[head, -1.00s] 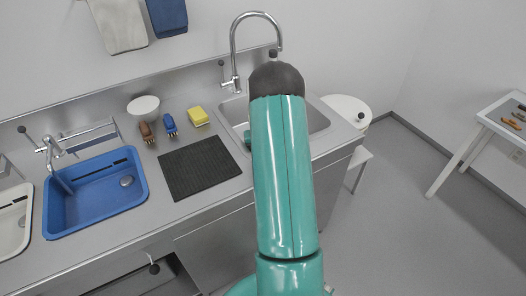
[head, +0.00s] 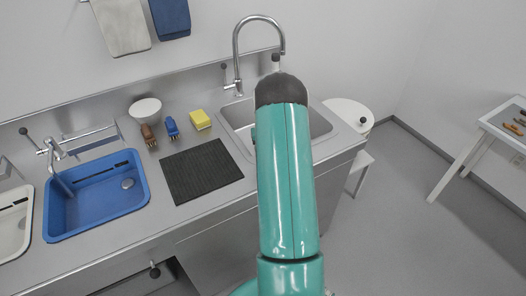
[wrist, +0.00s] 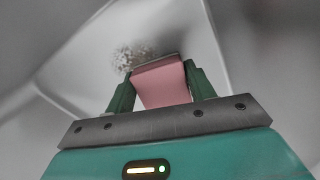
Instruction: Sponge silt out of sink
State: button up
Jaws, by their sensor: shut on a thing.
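The steel sink (head: 238,112) is at the back right of the counter in the head view, partly hidden behind my arm. In the wrist view, my gripper (wrist: 158,68) is shut on a pink sponge (wrist: 162,84), held between its two dark green fingers. A speckled patch of grey-white silt (wrist: 128,58) lies on the pale sink surface just beyond the sponge's far left edge. I cannot tell whether the sponge touches the surface. My gripper and the sponge are hidden behind my arm in the head view.
A tall curved tap (head: 237,55) rises behind the sink. A black ribbed mat (head: 201,171), a yellow sponge (head: 200,119), a blue brush (head: 171,127), a brown brush (head: 148,135) and a white bowl (head: 145,110) are left of it. A blue basin (head: 95,198) is farther left.

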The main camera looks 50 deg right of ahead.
jog(key=shift+s+d+r, duration=0.1)
jog(key=shift+s+d, duration=0.25)
jog(key=shift+d, duration=0.75)
jog(key=shift+s+d+r, duration=0.1)
jog(key=shift+s+d, duration=0.25)
jog(key=shift+d, duration=0.8)
jog(key=shift+s+d, duration=0.35)
jog(key=shift+d, duration=0.75)
jog(key=shift+d+r, duration=0.1)
jog(key=shift+d, duration=0.05)
jog(key=shift+w+a+r, duration=0.1)
jog(key=shift+w+a, duration=0.45)
jog(key=shift+a, duration=1.3)
jog(key=shift+w+a+r, duration=0.1)
jog(key=shift+w+a, duration=0.5)
jog(key=shift+a, duration=1.2)
jog(key=shift+w+a+r, duration=0.1)
jog(key=shift+w+a, duration=0.45)
jog(key=shift+a, duration=1.3)
jog(key=shift+w+a, duration=0.1)
jog(key=shift+a, duration=0.05)
notch_tip(320, 180, up, 6)
jog(key=shift+d, duration=0.2)
jog(key=shift+r, duration=0.1)
jog(key=shift+r, duration=1.45)
